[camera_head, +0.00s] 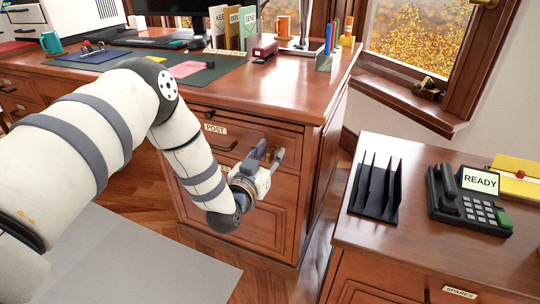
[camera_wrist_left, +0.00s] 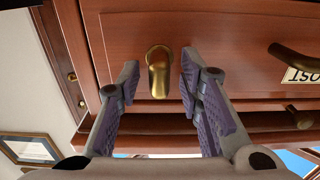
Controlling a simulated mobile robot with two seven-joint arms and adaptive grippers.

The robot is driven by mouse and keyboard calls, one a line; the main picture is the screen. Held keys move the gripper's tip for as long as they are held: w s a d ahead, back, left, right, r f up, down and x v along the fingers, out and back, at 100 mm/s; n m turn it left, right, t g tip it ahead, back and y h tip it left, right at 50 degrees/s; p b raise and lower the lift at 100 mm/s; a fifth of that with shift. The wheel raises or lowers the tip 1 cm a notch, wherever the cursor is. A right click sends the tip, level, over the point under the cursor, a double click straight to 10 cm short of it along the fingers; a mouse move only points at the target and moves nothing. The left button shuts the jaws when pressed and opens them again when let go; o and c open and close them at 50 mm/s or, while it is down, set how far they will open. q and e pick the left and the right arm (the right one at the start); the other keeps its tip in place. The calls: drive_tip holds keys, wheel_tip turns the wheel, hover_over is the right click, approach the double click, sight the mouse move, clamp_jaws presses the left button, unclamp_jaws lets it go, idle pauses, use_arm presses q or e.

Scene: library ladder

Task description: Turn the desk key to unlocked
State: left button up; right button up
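The brass desk key (camera_wrist_left: 158,72) sticks out of the drawer front in the left wrist view, with its long grip lying along the picture's vertical. My left gripper (camera_wrist_left: 160,82) is open, with one finger on each side of the key and a gap on both sides. In the head view my left gripper (camera_head: 268,155) is at the right part of the desk's upper drawer front (camera_head: 240,117). The key cannot be made out there behind the fingers. My right gripper is in neither view.
A brass drawer handle (camera_wrist_left: 295,58) and a POST label (camera_head: 215,128) are beside the key on the same drawer. A side cabinet at the right holds a black rack (camera_head: 377,190) and a phone (camera_head: 468,203). Wooden floor (camera_head: 315,235) shows between desk and cabinet.

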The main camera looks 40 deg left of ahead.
use_arm(q)
clamp_jaws()
